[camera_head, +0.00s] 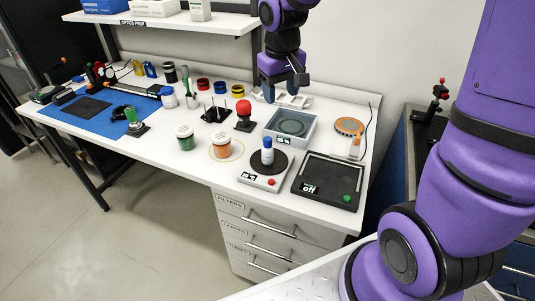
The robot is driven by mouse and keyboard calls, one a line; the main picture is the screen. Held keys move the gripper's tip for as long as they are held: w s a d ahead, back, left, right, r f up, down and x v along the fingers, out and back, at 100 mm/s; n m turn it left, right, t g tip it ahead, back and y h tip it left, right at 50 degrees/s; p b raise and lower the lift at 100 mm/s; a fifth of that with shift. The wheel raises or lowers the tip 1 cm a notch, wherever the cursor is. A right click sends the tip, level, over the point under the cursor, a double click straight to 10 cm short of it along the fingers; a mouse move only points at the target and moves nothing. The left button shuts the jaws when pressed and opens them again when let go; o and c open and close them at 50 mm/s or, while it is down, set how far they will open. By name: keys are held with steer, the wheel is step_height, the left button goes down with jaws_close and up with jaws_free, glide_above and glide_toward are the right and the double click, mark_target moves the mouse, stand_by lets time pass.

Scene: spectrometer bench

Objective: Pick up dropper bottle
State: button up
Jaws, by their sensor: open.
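No bottle in view clearly shows a dropper top, so I cannot tell for sure which one is the dropper bottle. A small white bottle with a blue band (267,151) stands upright on the dark round plate of a white device (258,181). An orange jar with a white lid (222,147) stands inside a thin yellow ring on the table. A green jar with a white lid (185,138) is left of it. My gripper (285,88) is open, points down and appears empty. It is at the back of the table, in front of a white tray in the picture and apart from these bottles.
The white table (165,158) has a clear front edge strip. A grey box (290,128), a black scale-like device (327,182) and an orange disc (349,126) fill the right end. A red-knobbed stand (244,116) is mid-table. A shelf (180,22) overhangs the back left.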

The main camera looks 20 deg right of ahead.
steer(key=g, duration=0.1)
glide_above(268, 138)
step_height(268, 138, down, 6)
steer(key=shift+y, duration=0.3)
step_height(268, 138, down, 5)
steer(key=shift+w+d+f, duration=0.1)
steer(key=shift+f, duration=0.1)
steer(key=shift+a+f, duration=0.2)
steer(key=shift+f, duration=2.45)
jaws_close()
